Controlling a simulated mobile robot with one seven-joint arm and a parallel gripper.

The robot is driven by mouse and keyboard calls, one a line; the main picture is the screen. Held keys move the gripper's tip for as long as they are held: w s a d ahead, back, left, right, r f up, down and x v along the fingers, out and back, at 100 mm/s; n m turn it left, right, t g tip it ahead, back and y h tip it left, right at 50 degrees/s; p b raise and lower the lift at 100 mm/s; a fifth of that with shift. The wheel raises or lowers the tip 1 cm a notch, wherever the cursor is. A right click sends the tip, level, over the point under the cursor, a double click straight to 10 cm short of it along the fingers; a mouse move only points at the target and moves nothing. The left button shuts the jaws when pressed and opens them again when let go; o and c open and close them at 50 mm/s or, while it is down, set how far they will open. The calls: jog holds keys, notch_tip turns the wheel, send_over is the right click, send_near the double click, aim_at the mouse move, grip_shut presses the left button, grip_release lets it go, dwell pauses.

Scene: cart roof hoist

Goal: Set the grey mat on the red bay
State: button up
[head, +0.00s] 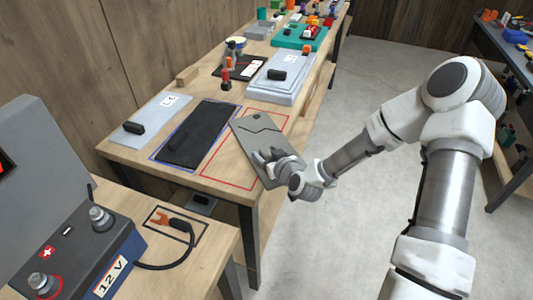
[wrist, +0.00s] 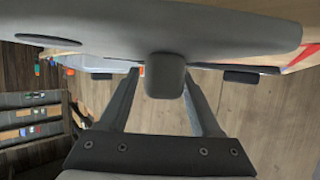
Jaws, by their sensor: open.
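The grey mat (head: 258,132) is a flat plate with a small hole, at the table's right front corner in the head view. It lies askew across the right side of the red bay (head: 222,184), a red outline, and part reaches past the table edge. Whether it rests flat or hangs slightly above is unclear. My gripper (head: 263,158) is at its near right part. In the wrist view the mat's grey face (wrist: 220,35) fills the top, and a dark block-shaped handle (wrist: 165,78) stands between my open fingers (wrist: 161,90).
A black mat (head: 198,132) lies in a blue outline left of the red bay. A pale plate (head: 150,118) lies further left. Stacked pale plates (head: 278,80) stand behind the grey mat. A 12 V battery (head: 90,240) stands on the nearer bench. Open floor is right.

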jog(key=shift+s+d, duration=0.1)
jog(key=v, duration=0.9)
jog(key=shift+r, duration=0.15)
jog(key=shift+s+r+p, duration=0.2)
jog(key=shift+r+p, duration=0.15)
jog(key=shift+p, duration=0.75)
jog(key=p+v, duration=0.2)
jog(key=p, duration=0.2)
jog(key=shift+d+f, duration=0.1)
jog(key=shift+f, duration=0.05)
jog(key=shift+s+f, duration=0.1)
